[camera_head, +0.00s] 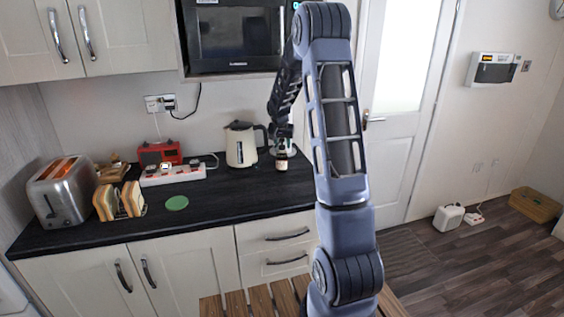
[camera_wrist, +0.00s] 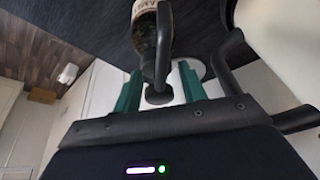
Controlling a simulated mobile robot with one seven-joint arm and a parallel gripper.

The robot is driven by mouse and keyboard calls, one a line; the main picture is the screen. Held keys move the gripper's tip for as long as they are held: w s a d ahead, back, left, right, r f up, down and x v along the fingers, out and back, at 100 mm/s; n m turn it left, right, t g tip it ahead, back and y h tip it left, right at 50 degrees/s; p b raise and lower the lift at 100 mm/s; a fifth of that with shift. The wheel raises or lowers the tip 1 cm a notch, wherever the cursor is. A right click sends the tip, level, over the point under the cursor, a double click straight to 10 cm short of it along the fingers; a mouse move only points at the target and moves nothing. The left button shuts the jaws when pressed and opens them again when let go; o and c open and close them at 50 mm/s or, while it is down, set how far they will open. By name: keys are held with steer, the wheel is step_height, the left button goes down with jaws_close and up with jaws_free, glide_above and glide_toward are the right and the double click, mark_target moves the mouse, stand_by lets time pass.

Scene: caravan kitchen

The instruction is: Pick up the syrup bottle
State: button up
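The syrup bottle (camera_head: 282,161) is small and dark with a pale label. It stands upright on the black worktop (camera_head: 225,195), right of the kettle. In the wrist view the bottle (camera_wrist: 149,35) shows its label, dark body and black cap, the cap reaching between the fingers. My gripper (camera_head: 282,137) is above the bottle, coming down from the arm. In the wrist view my gripper (camera_wrist: 160,92) has two green fingertips apart, one on each side of the cap, with gaps visible. The fingertips are too small to make out in the head view.
The cream kettle (camera_head: 240,147) stands close left of the bottle; its black handle (camera_wrist: 233,48) is near my gripper. Further left are a power strip (camera_head: 172,175), red toaster-like box (camera_head: 159,154), bread rack (camera_head: 120,201), toaster (camera_head: 64,190) and green disc (camera_head: 177,203). A microwave (camera_head: 238,35) hangs above.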

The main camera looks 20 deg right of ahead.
jaws_close()
steer(key=shift+r, duration=0.15)
